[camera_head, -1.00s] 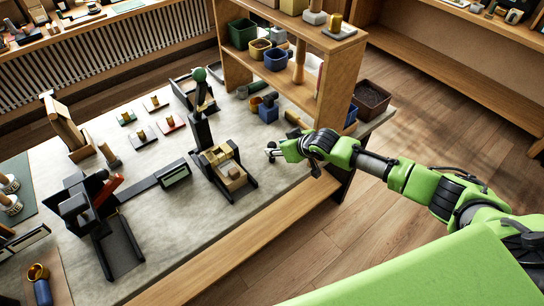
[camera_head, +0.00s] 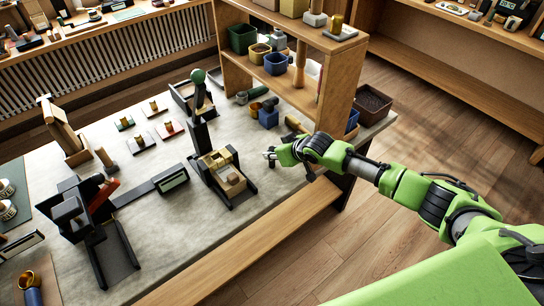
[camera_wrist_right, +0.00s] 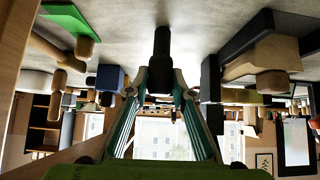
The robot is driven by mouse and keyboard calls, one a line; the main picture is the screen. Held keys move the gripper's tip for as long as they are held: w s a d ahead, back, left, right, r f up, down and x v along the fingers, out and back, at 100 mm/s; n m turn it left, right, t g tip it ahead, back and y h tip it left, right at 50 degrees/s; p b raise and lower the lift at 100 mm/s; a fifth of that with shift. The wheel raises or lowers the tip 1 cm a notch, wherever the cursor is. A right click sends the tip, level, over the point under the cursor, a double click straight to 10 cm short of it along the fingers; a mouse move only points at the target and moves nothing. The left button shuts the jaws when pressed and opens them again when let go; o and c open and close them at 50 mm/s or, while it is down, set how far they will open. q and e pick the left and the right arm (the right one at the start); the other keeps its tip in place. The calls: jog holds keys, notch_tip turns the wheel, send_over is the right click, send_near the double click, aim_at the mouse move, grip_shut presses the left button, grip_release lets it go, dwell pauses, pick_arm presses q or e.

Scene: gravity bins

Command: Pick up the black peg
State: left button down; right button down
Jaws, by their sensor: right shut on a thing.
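In the right wrist view, the black peg (camera_wrist_right: 162,46) is between the fingertips of my right gripper (camera_wrist_right: 161,72). The gripper is shut on it, and the peg sticks out past the tips toward the grey worktop. In the head view, my right gripper (camera_head: 270,155) is low over the front right part of the worktop, to the right of the black press with a tan block (camera_head: 232,182). The peg cannot be made out clearly there. My left gripper is not in view.
A wooden shelf (camera_head: 340,85) with green and blue bins stands behind my right gripper. A blue part (camera_head: 268,118) and a tan cylinder (camera_head: 295,124) lie near it. A black fixture (camera_head: 100,230) stands at the left. The grey worktop (camera_head: 185,238) is clear at the front.

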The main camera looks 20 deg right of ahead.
jog(key=shift+r, duration=0.2)
jog(key=shift+r+p, duration=0.75)
jog(key=shift+p, duration=0.15)
jog(key=shift+r, duration=0.2)
jog(key=shift+r+p, duration=2.35)
jog(key=shift+r, duration=0.05)
